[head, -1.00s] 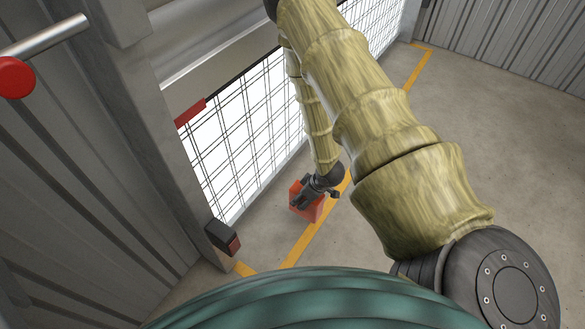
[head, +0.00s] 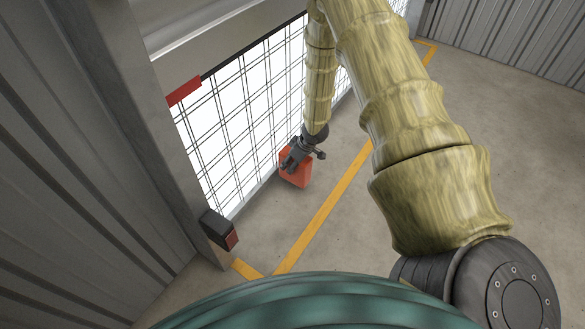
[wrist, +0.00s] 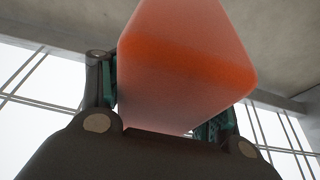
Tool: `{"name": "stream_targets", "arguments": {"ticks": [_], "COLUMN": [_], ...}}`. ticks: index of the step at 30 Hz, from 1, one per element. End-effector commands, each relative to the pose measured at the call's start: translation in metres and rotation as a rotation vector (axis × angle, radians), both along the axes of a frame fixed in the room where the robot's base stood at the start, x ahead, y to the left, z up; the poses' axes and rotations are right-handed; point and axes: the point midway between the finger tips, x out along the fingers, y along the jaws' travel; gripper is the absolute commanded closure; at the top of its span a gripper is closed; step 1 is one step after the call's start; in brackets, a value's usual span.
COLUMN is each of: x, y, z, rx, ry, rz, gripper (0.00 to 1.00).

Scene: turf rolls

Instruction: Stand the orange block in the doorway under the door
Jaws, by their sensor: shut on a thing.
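The orange block (head: 297,177) is between the fingers of my gripper (head: 291,160), which is shut on it. It is close to the foot of the bright doorway with its wire grid (head: 240,130), on the doorway side of the yellow line. I cannot tell whether its base touches the floor. In the wrist view the block (wrist: 185,60) fills the space between the fingers (wrist: 160,110). The door (head: 215,45) is a grey panel raised above the doorway, with a dark lower edge and a red end.
A grey post (head: 130,110) stands left of the doorway, with a black and red box (head: 220,230) low on it. A yellow line (head: 322,212) runs along the floor. Open concrete floor (head: 500,130) lies to the right.

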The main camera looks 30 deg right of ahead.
Motion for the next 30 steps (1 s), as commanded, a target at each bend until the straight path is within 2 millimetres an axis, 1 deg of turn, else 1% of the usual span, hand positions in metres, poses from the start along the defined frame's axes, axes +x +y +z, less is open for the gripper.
{"name": "stream_targets", "arguments": {"ticks": [5, 12, 15, 23, 24, 28, 29, 30], "x": [0.009, 0.009, 0.009, 0.009, 0.009, 0.009, 0.009, 0.009], "y": [-0.004, -0.004, -0.003, -0.003, -0.003, -0.004, -0.004, -0.004], "z": [-0.002, -0.03, -0.036, -0.036, -0.036, -0.036, -0.036, -0.036], "rx": [-0.002, -0.002, -0.001, -0.001, -0.001, -0.001, -0.001, -0.001], "ry": [-0.002, 0.0, 0.0, 0.0, 0.0, 0.0, 0.0, 0.0], "rz": [-0.002, 0.001, 0.001, 0.001, 0.001, 0.001, 0.0, 0.0], "gripper": [0.65, 0.66, 0.66, 0.66, 0.34, 0.1, 0.08, 0.08]}}
